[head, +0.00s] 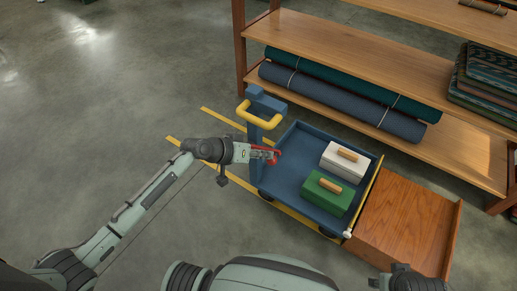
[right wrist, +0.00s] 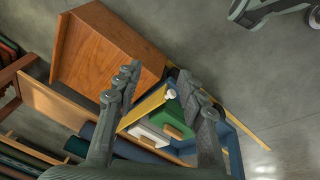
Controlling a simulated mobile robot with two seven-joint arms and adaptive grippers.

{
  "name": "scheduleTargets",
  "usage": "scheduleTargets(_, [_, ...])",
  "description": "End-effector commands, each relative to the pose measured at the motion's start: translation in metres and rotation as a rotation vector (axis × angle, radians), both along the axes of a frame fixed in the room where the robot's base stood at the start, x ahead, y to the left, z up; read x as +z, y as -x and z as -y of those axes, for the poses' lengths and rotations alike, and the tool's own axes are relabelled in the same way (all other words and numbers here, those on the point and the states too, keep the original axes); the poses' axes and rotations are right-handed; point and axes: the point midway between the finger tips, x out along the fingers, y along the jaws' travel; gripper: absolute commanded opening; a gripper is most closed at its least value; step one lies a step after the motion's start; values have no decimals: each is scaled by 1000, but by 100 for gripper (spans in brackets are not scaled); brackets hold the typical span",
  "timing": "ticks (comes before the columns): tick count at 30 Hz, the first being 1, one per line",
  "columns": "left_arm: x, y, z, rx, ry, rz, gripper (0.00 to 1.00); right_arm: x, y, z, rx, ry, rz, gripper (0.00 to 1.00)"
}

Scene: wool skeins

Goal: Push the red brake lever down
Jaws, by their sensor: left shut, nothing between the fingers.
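The red brake lever (head: 277,154) shows in the head view as a small red piece at the handle end of the blue cart (head: 292,140). My left gripper (head: 266,154) is shut with nothing in it. Its fingertips are right at the lever and partly hide it; I cannot tell whether they touch it. My right gripper (right wrist: 158,74) shows in the right wrist view with its fingers apart and empty. The cart's blue tray lies beyond those fingers; the lever cannot be made out there.
The cart has a yellow handle (head: 258,114) and carries a white box (head: 342,166) and a green box (head: 322,200). A wooden box or ramp (head: 405,222) stands at its right. A shelf (head: 350,62) with rolls is behind. Floor at left is clear.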

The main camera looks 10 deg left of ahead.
Motion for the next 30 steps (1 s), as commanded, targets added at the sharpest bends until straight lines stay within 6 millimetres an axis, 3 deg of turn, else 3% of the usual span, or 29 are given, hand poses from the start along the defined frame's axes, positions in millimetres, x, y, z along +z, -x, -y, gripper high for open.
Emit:
scheduleTargets(13, [-37,8,20,-2,2,-2,0,12,-1,1,0,7,8,40])
scheduleTargets(30, [-48,10,24,-2,2,-6,0,23,1,0,-2,11,13,40])
